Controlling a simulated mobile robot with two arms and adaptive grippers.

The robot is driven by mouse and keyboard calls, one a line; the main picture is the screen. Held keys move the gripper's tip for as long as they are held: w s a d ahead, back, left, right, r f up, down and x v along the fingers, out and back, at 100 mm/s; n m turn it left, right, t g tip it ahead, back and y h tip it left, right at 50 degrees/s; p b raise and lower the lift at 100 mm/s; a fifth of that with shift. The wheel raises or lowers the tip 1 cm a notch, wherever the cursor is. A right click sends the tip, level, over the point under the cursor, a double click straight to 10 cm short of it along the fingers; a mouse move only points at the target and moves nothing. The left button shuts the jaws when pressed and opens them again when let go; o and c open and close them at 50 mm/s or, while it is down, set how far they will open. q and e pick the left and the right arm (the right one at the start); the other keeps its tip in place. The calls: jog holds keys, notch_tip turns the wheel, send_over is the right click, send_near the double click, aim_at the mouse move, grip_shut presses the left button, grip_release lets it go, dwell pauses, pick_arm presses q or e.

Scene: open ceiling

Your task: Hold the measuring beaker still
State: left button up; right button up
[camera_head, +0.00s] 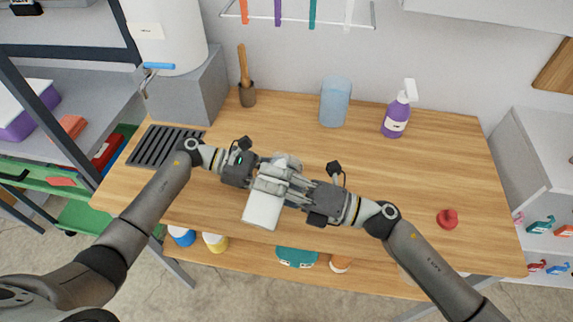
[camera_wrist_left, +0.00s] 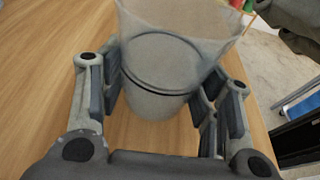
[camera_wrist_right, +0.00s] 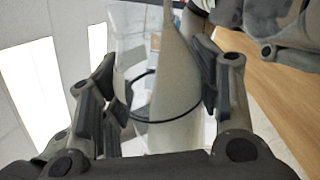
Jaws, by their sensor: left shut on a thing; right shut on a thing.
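The measuring beaker (camera_head: 262,210) is a pale, translucent vessel held above the middle of the wooden table. My left gripper (camera_head: 268,176) and right gripper (camera_head: 288,186) meet at it from opposite sides, and their fingers hide its middle. In the left wrist view the beaker (camera_wrist_left: 160,75) sits between the left fingers, with a dark ring around it. In the right wrist view a clear, pale wall with a dark ring (camera_wrist_right: 150,118) shows between the right fingers. Both grippers look shut on the beaker. Its contents cannot be made out.
A blue translucent cylinder (camera_head: 335,101) and a purple spray bottle (camera_head: 397,112) stand at the back of the table (camera_head: 440,170). A black grate (camera_head: 165,146) lies at left, a red knob-like piece (camera_head: 447,218) at right. The right half is mostly clear.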

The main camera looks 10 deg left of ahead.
jog(key=shift+w+d+r+m, duration=0.1)
jog(key=shift+w+r+m, duration=0.45)
jog(key=shift+m, duration=0.55)
dwell(0.6)
jog(key=shift+f+m+t, duration=0.3)
jog(key=shift+m+t, duration=0.2)
jog(key=shift+m, duration=0.5)
dwell(1.6)
